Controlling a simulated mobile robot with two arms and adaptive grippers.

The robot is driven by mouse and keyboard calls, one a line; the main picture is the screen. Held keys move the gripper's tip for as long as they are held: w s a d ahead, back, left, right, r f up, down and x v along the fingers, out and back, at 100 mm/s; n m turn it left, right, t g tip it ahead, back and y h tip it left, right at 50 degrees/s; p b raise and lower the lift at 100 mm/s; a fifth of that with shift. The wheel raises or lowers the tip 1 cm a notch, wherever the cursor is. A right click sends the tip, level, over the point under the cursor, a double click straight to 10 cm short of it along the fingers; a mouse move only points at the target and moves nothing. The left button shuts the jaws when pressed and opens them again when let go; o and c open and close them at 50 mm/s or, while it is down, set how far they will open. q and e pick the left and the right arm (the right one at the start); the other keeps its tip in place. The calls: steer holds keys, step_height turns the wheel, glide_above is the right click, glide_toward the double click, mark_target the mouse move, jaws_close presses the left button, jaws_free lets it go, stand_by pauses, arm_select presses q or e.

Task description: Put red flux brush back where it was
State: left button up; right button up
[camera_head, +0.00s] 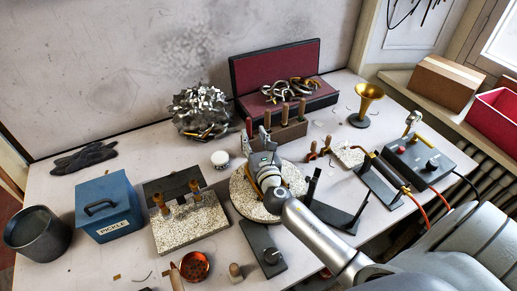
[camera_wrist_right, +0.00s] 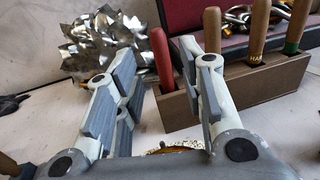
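The red flux brush (camera_head: 249,127) shows as a red handle standing upright at the left end of the wooden block (camera_head: 281,135). It also shows in the right wrist view (camera_wrist_right: 162,65), beyond my fingers, its lower end at the block (camera_wrist_right: 238,95). My right gripper (camera_head: 261,143) is in front of the block's left end, above the round speckled board. In the right wrist view my right gripper (camera_wrist_right: 155,72) has its two fingers wide apart with nothing between them, short of the handle. My left gripper is out of view.
Several wooden-handled tools stand in the block. A crumpled silver heap (camera_head: 200,112) and white jar (camera_head: 220,159) lie left.

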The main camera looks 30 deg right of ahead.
steer(key=v, duration=0.5)
steer(key=shift+s, duration=0.1)
stand_by(0.3)
